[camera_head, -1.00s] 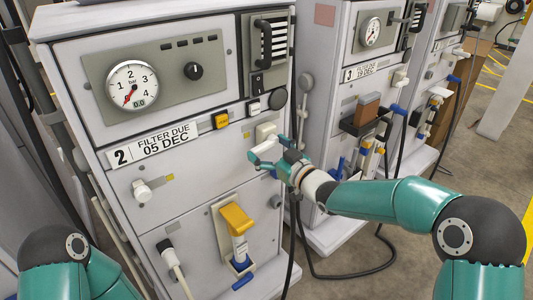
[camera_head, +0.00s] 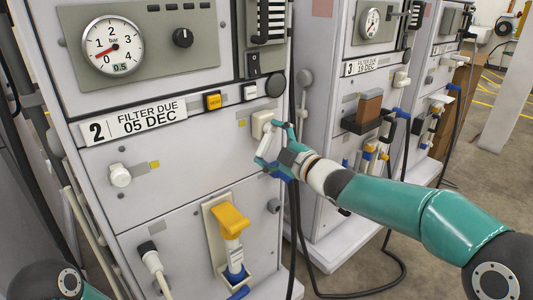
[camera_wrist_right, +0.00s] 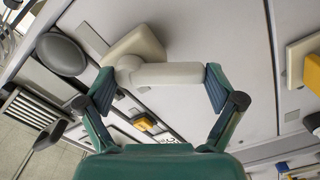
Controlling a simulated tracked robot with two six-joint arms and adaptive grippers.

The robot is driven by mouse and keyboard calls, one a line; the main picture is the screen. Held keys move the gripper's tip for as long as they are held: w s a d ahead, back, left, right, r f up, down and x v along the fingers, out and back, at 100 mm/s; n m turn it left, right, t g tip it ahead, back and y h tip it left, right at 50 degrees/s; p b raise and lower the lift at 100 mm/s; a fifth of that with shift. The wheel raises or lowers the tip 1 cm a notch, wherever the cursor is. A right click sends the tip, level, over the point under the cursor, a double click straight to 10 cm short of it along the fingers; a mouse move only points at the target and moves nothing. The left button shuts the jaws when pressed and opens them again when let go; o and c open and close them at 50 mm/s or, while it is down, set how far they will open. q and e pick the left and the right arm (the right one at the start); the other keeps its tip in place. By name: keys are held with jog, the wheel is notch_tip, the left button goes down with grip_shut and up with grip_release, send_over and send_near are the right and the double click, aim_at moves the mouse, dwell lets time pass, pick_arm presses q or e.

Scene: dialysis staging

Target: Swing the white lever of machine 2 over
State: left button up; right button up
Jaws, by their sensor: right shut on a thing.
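Machine 2 (camera_head: 200,185) is a pale cabinet with a "2 FILTER DUE 05 DEC" label (camera_head: 135,119) and a round gauge (camera_head: 113,45) whose display reads 0.5. Its white lever (camera_wrist_right: 170,74) reaches out from a cream block on the front panel, which shows in the head view (camera_head: 262,121). My right gripper (camera_wrist_right: 160,86) is shut on the lever, one finger at each end of it. In the head view the right gripper (camera_head: 273,148) partly covers the lever, just below the block. Only a link of my left arm shows at the bottom left; its gripper is out of view.
Machine 3 (camera_head: 340,100) stands close on the right, with a black cable (camera_head: 395,275) looping on the floor.

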jog(key=shift+w+d+f+n+b, duration=0.2)
jog(key=shift+n+b, duration=0.3)
jog(key=shift+n, duration=0.55)
jog(key=shift+w+d+f+n+b, duration=0.1)
jog(key=shift+f+n+b, duration=0.15)
jog(key=shift+n+b, duration=0.6)
jog(key=shift+w+d+f+n+b, duration=0.1)
jog(key=shift+d+f+n+b, duration=0.1)
jog(key=shift+n, duration=1.1)
jog(key=o, duration=1.3)
jog(key=shift+o, duration=0.2)
jog(key=shift+r, duration=0.1)
jog(key=v, duration=1.2)
